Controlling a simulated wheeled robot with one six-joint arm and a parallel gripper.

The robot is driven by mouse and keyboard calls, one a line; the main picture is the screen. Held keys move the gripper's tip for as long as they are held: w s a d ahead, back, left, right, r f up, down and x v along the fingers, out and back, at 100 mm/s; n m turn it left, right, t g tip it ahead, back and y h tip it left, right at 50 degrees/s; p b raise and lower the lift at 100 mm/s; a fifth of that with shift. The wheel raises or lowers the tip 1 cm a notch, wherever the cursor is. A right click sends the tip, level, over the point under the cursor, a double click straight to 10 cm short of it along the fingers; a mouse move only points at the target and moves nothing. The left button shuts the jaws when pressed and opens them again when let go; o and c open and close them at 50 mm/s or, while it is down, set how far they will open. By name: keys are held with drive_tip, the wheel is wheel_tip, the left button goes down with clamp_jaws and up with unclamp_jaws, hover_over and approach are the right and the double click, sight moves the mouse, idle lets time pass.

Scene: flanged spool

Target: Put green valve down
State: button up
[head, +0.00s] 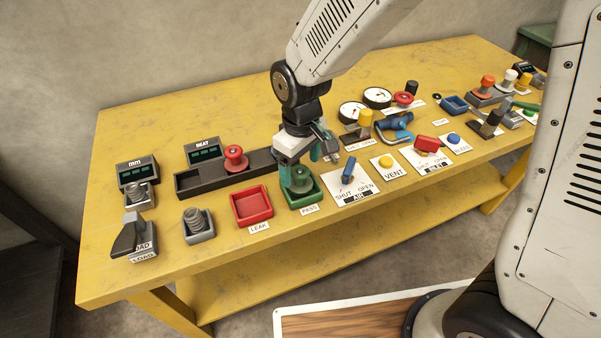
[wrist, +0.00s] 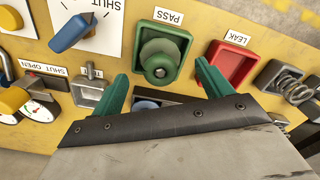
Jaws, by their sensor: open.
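The green valve (head: 300,178), a flanged spool, sits in the green PASS tray (head: 308,202). In the wrist view the green valve (wrist: 160,62) stands inside the green tray (wrist: 186,42), its round end facing the camera. My gripper (head: 300,165) is above and at the tray, with teal fingers. In the wrist view my gripper (wrist: 162,82) is open, with one finger on each side of the valve and a gap to both. I cannot tell how the valve's underside rests.
The red LEAK tray (head: 252,206) is empty, left of the green tray. A black long tray (head: 205,182) holds a red spool (head: 235,158) behind. A blue-handled AIR switch (head: 348,170) stands close on the right. The yellow bench (head: 110,280) has bare room at its front left.

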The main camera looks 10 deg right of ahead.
sight(301, 170)
wheel_tip(301, 170, up, 8)
drive_tip(key=shift+f, duration=0.1)
drive_tip(key=shift+r, duration=0.35)
drive_tip(key=s+d+r+m, duration=0.2)
drive_tip(key=s+d+r, duration=0.25)
drive_tip(key=d, duration=0.25)
drive_tip(key=s+d+r+m, duration=0.3)
drive_tip(key=s+d+r, duration=0.15)
drive_tip(key=d, duration=0.25)
drive_tip(key=s+d+r+m+t, duration=0.1)
drive_tip(key=s+d+m, duration=0.2)
drive_tip(key=s+d, duration=0.3)
drive_tip(key=s, duration=0.4)
drive_tip(key=shift+s+d+r+m, duration=0.25)
drive_tip(key=shift+d+r+m, duration=0.05)
drive_tip(key=shift+d+r, duration=0.1)
